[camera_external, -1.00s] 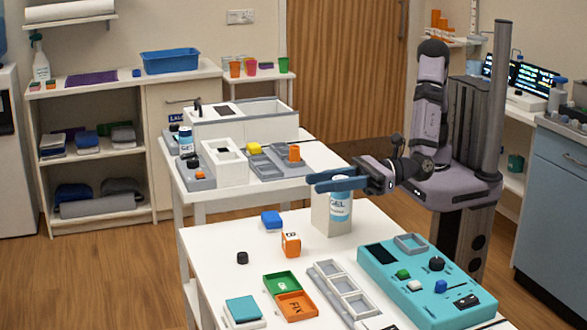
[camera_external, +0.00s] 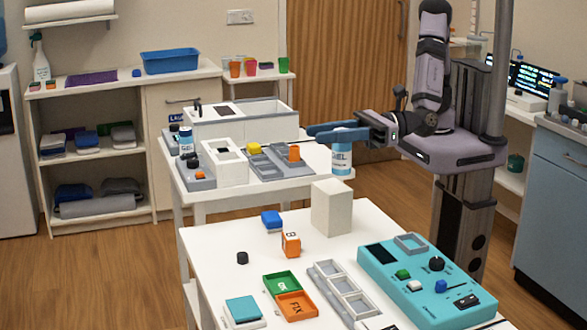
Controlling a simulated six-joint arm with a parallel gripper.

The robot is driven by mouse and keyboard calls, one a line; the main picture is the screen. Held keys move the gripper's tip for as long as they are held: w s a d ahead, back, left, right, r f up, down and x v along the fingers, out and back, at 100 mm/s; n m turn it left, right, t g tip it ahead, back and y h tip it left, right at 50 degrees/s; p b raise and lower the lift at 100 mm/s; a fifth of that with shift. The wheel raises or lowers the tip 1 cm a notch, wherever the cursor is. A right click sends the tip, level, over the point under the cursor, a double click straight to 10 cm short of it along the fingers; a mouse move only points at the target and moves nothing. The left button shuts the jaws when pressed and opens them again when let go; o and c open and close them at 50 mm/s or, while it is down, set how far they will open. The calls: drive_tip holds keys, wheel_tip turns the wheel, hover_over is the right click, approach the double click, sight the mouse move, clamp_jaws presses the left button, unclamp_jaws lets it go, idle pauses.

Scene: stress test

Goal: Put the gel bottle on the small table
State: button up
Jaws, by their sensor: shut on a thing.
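The gel bottle (camera_external: 341,158) is white with a blue label reading GEL. My gripper (camera_external: 335,134) is shut on its top and holds it upright in the air. The bottle shows above and behind a white block (camera_external: 331,207) on the front table. Which table is the small table I cannot tell for sure; a low white stand with cups (camera_external: 257,74) is at the back wall.
The front table (camera_external: 215,246) carries a teal control panel (camera_external: 425,280), grey trays (camera_external: 345,290), green and orange trays, and small blocks. The middle table holds a white box (camera_external: 224,163), grey trays and an orange cylinder (camera_external: 294,153). A shelf unit (camera_external: 95,155) stands at the left.

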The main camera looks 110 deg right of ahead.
drive_tip(key=shift+r, duration=0.1)
drive_tip(key=w+d+f+m+g+h+b, duration=0.1)
drive_tip(key=w+d+f+m+h, duration=0.3)
drive_tip(key=d, duration=1)
drive_tip(key=w+d+f+m+g+h, duration=0.2)
drive_tip(key=w+d+h, duration=0.3)
drive_tip(key=d, duration=0.9)
drive_tip(key=s+d+m+g+h, duration=0.3)
drive_tip(key=d+g, duration=0.1)
drive_tip(key=d, duration=0.4)
drive_tip(key=s+d+m+g+h, duration=0.3)
drive_tip(key=d+m+g+h, duration=0.1)
drive_tip(key=d, duration=0.4)
drive_tip(key=shift+d+r+m+h, duration=0.3)
drive_tip(key=shift+f+b, duration=0.2)
drive_tip(key=shift+b, duration=0.1)
wheel_tip(320, 180, down, 6)
drive_tip(key=b, duration=0.4)
drive_tip(key=shift+f+b, duration=0.25)
drive_tip(key=shift+b, duration=0.1)
drive_tip(key=shift+f, duration=0.25)
